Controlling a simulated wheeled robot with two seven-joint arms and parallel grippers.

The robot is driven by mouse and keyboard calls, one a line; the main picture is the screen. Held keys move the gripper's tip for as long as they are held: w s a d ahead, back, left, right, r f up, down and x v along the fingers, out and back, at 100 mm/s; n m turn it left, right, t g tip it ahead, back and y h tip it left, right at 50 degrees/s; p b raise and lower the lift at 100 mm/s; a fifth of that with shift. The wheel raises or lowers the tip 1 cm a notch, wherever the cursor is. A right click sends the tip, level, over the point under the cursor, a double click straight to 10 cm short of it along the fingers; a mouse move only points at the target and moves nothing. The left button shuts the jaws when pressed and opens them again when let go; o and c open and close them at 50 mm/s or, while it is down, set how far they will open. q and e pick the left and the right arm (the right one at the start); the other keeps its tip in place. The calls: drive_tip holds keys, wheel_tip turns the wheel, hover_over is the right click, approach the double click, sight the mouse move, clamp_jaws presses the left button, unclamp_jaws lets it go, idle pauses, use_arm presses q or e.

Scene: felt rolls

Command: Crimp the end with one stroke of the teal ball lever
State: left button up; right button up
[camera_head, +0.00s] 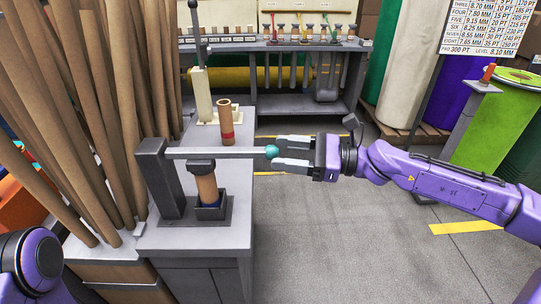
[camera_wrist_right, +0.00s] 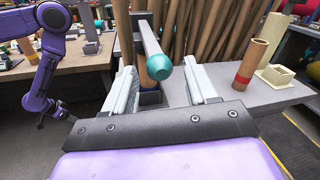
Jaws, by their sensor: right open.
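The crimping press has a dark upright post (camera_head: 160,180) and a grey lever arm (camera_head: 215,153) that stands out level to the right. The teal ball (camera_head: 271,151) is at the lever's end; it also shows in the right wrist view (camera_wrist_right: 159,67). A brown tube (camera_head: 207,187) stands upright under the lever in a dark square holder (camera_head: 216,216), a dark cap at its top. My right gripper (camera_head: 275,152) is open, with the ball at the mouth between its fingertips; contact is unclear. My left arm's small far end (camera_wrist_right: 62,112) shows in the wrist view, its jaws unclear.
A tube with a red band (camera_head: 227,122) and a cream stand (camera_head: 203,95) with an upright lever are farther back on the grey bench (camera_head: 190,238). Tall cardboard tubes (camera_head: 100,110) lean at the left. The floor right of the bench is open.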

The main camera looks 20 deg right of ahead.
sight(271, 152)
drive_tip(key=shift+b+x, duration=0.3)
drive_tip(key=shift+x, duration=1.55)
